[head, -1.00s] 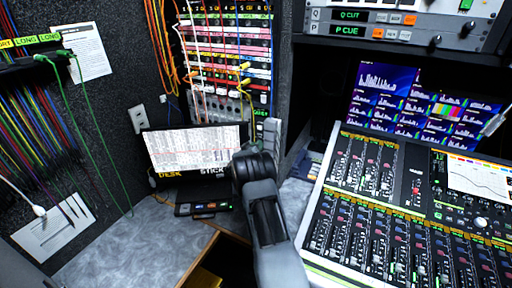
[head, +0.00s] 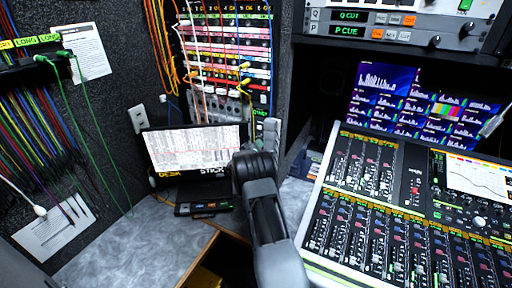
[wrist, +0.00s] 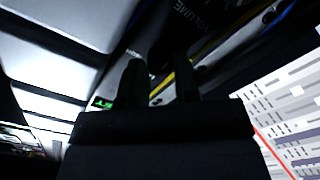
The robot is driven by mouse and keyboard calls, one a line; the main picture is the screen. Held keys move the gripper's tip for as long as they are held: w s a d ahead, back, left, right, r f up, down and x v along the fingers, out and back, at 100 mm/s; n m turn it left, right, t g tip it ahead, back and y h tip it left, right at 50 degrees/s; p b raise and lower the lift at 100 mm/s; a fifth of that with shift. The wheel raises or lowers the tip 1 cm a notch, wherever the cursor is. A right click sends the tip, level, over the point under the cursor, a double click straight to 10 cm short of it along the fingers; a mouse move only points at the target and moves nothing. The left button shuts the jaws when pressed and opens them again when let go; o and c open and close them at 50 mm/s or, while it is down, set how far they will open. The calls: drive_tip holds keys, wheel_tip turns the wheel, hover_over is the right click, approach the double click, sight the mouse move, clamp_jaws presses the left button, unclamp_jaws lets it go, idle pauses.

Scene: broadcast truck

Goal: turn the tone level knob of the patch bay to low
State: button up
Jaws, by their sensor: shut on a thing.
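The patch bay (head: 228,48) stands upright at the back in the head view, with rows of coloured strips and plugged cables. A grey strip with several round knobs (head: 215,108) runs along its lower part. My arm reaches toward its lower right, and my wrist hides what lies behind it. In the wrist view my gripper (wrist: 160,75) shows two dark fingers a little apart, against a dark panel with a "VOLUME" label (wrist: 186,14). The fingers are shut on a knob, but it is too dark to see. Its pointer and its low mark cannot be made out.
A screen (head: 195,150) stands on the grey desk (head: 130,245) left of my wrist. A small dark device (head: 203,208) lies before it. A mixing console (head: 400,220) fills the right side. Loose cables (head: 90,150) hang at left.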

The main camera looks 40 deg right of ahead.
drive_tip(key=o, duration=0.9)
drive_tip(key=b+v, duration=0.2)
drive_tip(key=v, duration=1.2)
drive_tip(key=shift+d+b, duration=0.1)
drive_tip(key=shift+b, duration=0.2)
